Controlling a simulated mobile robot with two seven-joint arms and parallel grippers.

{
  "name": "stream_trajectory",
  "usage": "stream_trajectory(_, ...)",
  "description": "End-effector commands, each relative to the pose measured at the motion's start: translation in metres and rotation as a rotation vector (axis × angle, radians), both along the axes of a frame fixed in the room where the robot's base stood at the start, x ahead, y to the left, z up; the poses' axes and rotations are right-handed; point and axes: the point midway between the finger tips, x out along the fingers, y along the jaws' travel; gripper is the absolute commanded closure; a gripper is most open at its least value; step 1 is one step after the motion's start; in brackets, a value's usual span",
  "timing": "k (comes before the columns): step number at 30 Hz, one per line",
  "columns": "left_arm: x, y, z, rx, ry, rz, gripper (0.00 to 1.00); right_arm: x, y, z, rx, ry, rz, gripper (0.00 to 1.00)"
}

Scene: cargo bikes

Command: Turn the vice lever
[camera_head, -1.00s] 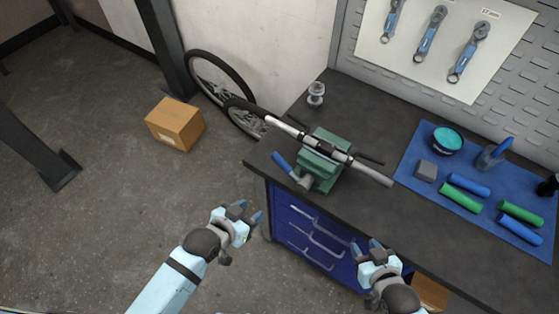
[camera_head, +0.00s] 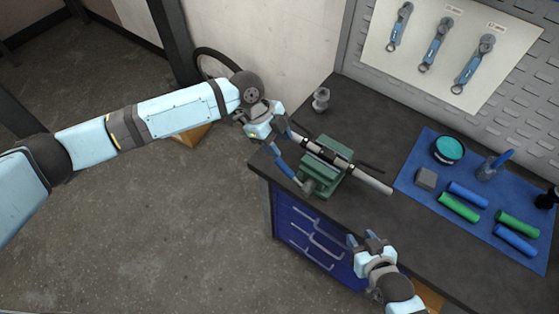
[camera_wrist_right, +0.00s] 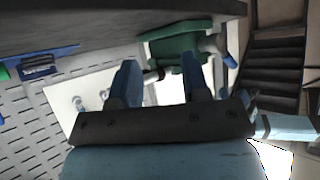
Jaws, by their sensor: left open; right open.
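The green vice (camera_head: 325,177) stands on the corner of the dark workbench, with a metal bar (camera_head: 372,181) clamped across its top. Its lever has a blue handle (camera_head: 285,169) angled up and left from the vice's front. My left gripper (camera_head: 281,126) is open and empty, just above the lever handle's upper end and close to the bar's left end. Whether it touches either is unclear. My right gripper (camera_head: 364,238) is open and empty by the bench's front edge, below the vice. In the right wrist view its fingers (camera_wrist_right: 160,82) show apart, with the vice (camera_wrist_right: 185,42) beyond them.
A blue mat (camera_head: 415,188) at the right holds grips, a teal-topped tin and a grey block. A small metal part (camera_head: 321,99) stands behind the vice. Wrenches (camera_head: 435,45) hang on the back panel. Blue drawers (camera_head: 308,228) are below. My left arm hides most of a cardboard box (camera_head: 194,136).

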Motion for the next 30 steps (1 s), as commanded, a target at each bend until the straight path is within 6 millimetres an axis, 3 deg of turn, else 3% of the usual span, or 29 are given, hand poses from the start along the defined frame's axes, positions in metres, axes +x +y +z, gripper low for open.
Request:
stream_trajectory(1,0.009,0.009,0.011,0.033,-0.003,-0.033,0.52,0.000,-0.001,0.002,-0.001,0.001,-0.002,0.57)
stream_trajectory(6,0.019,0.027,0.023,0.089,0.012,-0.098,0.52,-0.001,-0.003,0.001,-0.004,0.004,-0.004,0.57)
stream_trajectory(11,0.018,0.026,0.016,0.097,0.018,-0.110,0.52,-0.001,-0.003,-0.001,-0.005,0.006,-0.003,0.57)
stream_trajectory(22,0.001,0.003,-0.052,0.095,0.018,-0.107,0.52,-0.002,0.000,-0.001,-0.005,0.001,0.006,0.57)
stream_trajectory(24,-0.002,-0.001,-0.070,0.095,0.015,-0.107,0.52,-0.001,0.001,-0.009,-0.008,-0.006,0.011,0.57)
stream_trajectory(30,-0.008,-0.010,-0.095,0.094,0.015,-0.107,0.52,-0.002,0.000,-0.019,-0.025,-0.014,0.038,0.57)
